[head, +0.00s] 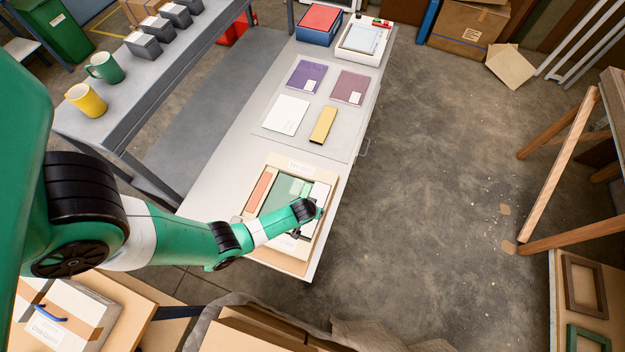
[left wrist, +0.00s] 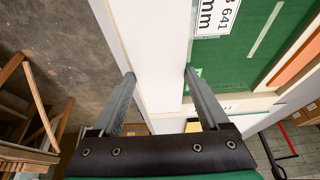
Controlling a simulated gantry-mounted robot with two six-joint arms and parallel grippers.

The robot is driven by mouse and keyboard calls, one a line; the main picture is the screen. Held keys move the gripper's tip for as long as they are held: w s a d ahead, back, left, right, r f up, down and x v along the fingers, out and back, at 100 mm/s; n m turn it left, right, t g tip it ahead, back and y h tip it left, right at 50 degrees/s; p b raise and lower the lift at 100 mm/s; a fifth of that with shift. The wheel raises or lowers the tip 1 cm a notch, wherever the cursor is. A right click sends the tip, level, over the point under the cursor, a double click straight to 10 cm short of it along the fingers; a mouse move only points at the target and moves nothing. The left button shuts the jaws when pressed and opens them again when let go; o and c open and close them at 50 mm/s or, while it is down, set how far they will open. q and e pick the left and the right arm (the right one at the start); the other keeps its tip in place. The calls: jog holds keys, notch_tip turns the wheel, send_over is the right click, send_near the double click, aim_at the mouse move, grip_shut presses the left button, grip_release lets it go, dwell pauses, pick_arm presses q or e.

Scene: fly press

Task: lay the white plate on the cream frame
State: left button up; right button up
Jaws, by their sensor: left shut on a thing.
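The cream frame (head: 274,161) lies at the front end of the pale table, with a green inner area (head: 284,190) and an orange strip (head: 259,191) along its left side. My left gripper (head: 316,212) is over the frame's right side. In the left wrist view its fingers (left wrist: 160,74) are shut on a long white plate (left wrist: 152,50), one finger on each side. The plate also shows in the head view (head: 320,190), partly hidden by the gripper. It lies along the frame's right side; I cannot tell whether it touches the frame. My right gripper is in neither view.
Farther up the table lie a white card (head: 286,114), a yellow block (head: 323,124), a purple booklet (head: 306,76) and a mauve booklet (head: 351,87). A white tray (head: 345,54) stands at the back. A grey bench (head: 130,105) holds mugs at the left.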

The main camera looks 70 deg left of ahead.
pick_arm(q)
jog(key=shift+f+b, duration=0.35)
jog(key=shift+f, duration=0.1)
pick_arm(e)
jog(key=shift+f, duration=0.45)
